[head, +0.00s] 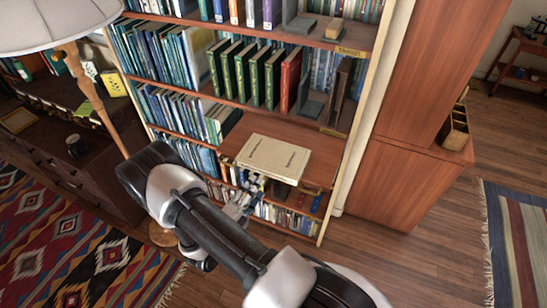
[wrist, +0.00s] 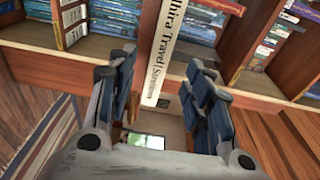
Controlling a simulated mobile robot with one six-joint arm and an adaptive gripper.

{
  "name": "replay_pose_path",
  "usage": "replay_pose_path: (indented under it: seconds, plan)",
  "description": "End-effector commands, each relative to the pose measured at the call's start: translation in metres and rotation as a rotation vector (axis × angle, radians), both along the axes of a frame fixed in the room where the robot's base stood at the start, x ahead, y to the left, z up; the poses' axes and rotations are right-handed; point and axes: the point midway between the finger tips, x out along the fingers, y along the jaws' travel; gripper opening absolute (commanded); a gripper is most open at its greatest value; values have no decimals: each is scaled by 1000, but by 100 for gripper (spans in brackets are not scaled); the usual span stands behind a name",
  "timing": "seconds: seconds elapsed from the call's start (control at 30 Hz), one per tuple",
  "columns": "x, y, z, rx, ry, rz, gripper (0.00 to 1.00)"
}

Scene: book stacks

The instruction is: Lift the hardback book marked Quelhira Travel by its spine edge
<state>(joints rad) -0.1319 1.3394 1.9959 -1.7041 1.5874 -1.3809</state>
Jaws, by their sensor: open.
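The cream hardback book (head: 273,158) lies flat on a reddish wooden shelf board in the head view, its near edge facing my arm. My gripper (wrist: 160,66) is open and empty, with one blue-padded finger on each side of the spine's lower end in the picture. In the head view my gripper (head: 238,207) is below and left of the book, partly hidden by my arm. Whether the fingers overlap the book in depth is unclear.
The wooden board (head: 318,138) sits in a tall bookcase full of books. Several green books (head: 242,73) and a red book (head: 290,80) stand on the shelf above. A lamp (head: 58,25) stands at left. Wooden floor (head: 440,215) is clear at right.

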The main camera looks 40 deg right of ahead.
Motion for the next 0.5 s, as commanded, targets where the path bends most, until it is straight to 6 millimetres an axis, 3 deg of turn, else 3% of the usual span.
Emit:
replay_pose_path:
  seconds: [0.1, 0.33, 0.5]
  plan:
    - [4, -17, 0, 1, 0, -4, 47]
    - [9, -31, 0, 1, -2, -2, 47]
    - [16, -57, 2, 0, -2, -5, 47]
